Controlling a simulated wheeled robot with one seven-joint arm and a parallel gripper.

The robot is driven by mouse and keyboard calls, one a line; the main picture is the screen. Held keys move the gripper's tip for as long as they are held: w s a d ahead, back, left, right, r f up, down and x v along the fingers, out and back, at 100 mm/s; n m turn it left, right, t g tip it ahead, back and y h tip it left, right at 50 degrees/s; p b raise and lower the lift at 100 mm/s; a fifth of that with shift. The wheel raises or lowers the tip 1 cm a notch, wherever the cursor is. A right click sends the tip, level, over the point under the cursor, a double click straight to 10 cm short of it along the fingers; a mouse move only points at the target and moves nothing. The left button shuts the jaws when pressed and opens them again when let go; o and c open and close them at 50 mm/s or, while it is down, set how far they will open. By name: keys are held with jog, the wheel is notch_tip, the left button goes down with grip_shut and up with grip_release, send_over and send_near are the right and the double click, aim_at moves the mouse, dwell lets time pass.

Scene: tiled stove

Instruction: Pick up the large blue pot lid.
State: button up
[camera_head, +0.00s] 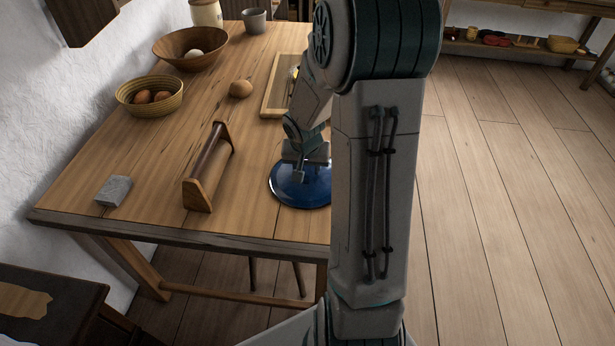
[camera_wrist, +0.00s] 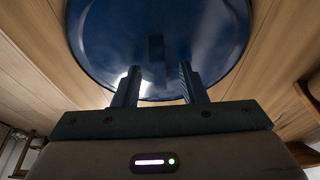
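The large blue pot lid (camera_head: 283,193) lies on the wooden table near its front edge, round and glossy. My arm hides its right part in the head view. In the wrist view the lid (camera_wrist: 210,40) fills the upper middle. My gripper (camera_head: 300,172) is directly over the lid, close to its surface. In the wrist view my gripper's two fingers (camera_wrist: 161,78) stand apart, with a gap between them and the lid behind. A darker upright patch shows on the lid beyond the gap; I cannot tell whether it is a knob or a reflection.
A wooden carrier with a bar handle (camera_head: 207,168) stands left of the lid. A grey block (camera_head: 114,191) lies further left. A brown egg-like object (camera_head: 241,88), a basket (camera_head: 150,107), a bowl (camera_head: 190,63) and a wooden tray (camera_head: 273,98) are farther back.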

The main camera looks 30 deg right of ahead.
grip_shut()
jog(key=shift+r, duration=0.15)
